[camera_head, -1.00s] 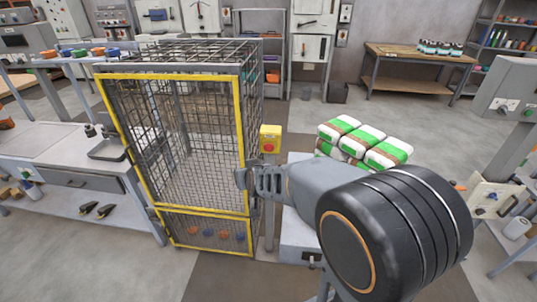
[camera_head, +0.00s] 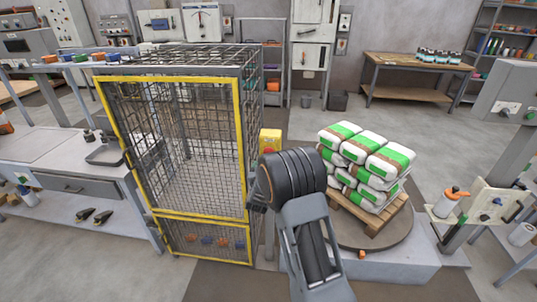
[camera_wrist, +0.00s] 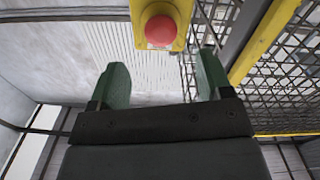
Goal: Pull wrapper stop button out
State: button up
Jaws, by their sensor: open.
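The stop button is a red mushroom head (camera_wrist: 161,30) on a yellow box (camera_wrist: 150,9) at the top of the wrist view. In the head view the yellow box (camera_head: 270,135) stands on a post at the right front corner of the cage, its lower part hidden by my arm. My gripper (camera_wrist: 160,80) is open and empty. Its two green fingers point toward the button, which shows beyond the tips and between them, apart from both. In the head view my wrist hides the fingers.
A yellow-framed mesh cage (camera_head: 242,150) stands close to the left of the button. To the right, a pallet (camera_head: 372,220) stacked with green and white bags rests on a round turntable (camera_head: 350,240). Open floor lies behind.

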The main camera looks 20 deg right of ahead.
aim_at(269, 151)
jog(key=x, duration=0.8)
jog(key=shift+p, duration=0.4)
jog(key=shift+c, duration=0.5)
